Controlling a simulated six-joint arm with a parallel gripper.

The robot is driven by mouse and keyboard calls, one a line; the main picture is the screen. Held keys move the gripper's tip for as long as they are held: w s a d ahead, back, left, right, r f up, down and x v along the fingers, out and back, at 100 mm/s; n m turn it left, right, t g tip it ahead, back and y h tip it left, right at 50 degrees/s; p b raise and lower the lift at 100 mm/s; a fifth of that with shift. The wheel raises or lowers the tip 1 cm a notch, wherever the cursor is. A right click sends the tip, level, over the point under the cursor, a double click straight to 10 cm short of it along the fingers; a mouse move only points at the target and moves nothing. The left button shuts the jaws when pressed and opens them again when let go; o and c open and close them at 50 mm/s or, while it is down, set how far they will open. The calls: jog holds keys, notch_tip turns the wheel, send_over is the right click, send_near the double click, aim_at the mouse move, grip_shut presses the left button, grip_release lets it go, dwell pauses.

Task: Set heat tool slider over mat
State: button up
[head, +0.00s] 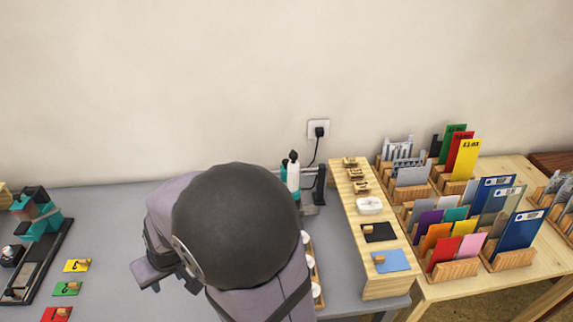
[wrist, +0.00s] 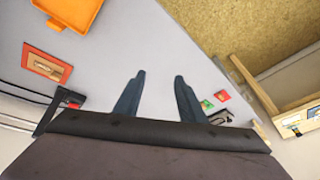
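In the head view, a teal-and-white upright device (head: 293,178), which looks like the heat tool, stands at the back of the grey table against a dark stand (head: 319,186). A black cord runs from there to the wall socket. My arm hides its lower part, and I cannot make out a slider. A black mat (head: 379,232) and a blue mat (head: 391,261) lie on the wooden shelf to its right; I cannot tell which mat is meant. In the wrist view, my gripper (wrist: 159,78) is open and empty, its two fingers apart over bare grey table.
Numbered yellow (head: 77,265), green (head: 67,288) and red (head: 57,314) cards lie at left near a dark-based teal press (head: 38,226). Wooden racks of coloured cards (head: 455,268) fill the right. An orange tray (wrist: 88,10) shows in the wrist view. Some table left of my arm is clear.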

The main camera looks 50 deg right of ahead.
jog(key=w+d+m+t+h+b, duration=0.2)
jog(key=w+d+m+t+h, duration=0.25)
jog(key=w+d, duration=0.8)
jog(key=w+d+r+m+h+b, duration=0.1)
jog(key=w+d+m+h, duration=0.15)
jog(key=d, duration=0.45)
jog(key=w+d+r+m+h+b, duration=0.1)
jog(key=w+d+m+h, duration=0.1)
jog(key=d+h, duration=0.35)
jog(key=shift+s+d+r+m+g+h, duration=0.1)
jog(key=shift+s+d+m+g+h, duration=1.65)
jog(key=shift+d, duration=2.15)
jog(key=shift+s+d+m+g+h, duration=0.3)
jog(key=shift+s+d+m+g, duration=0.6)
jog(key=shift+s+d, duration=2.4)
jog(key=shift+s+d+r+m+g+h, duration=0.1)
jog(key=shift+s+d+m+g+h, duration=1.2)
jog(key=shift+d, duration=3.25)
jog(key=shift+s+n+g+y, duration=0.25)
jog(key=shift+n+g+y, duration=0.05)
jog(key=shift+n+g, duration=0.15)
grip_shut()
jog(key=shift+w+a, duration=0.1)
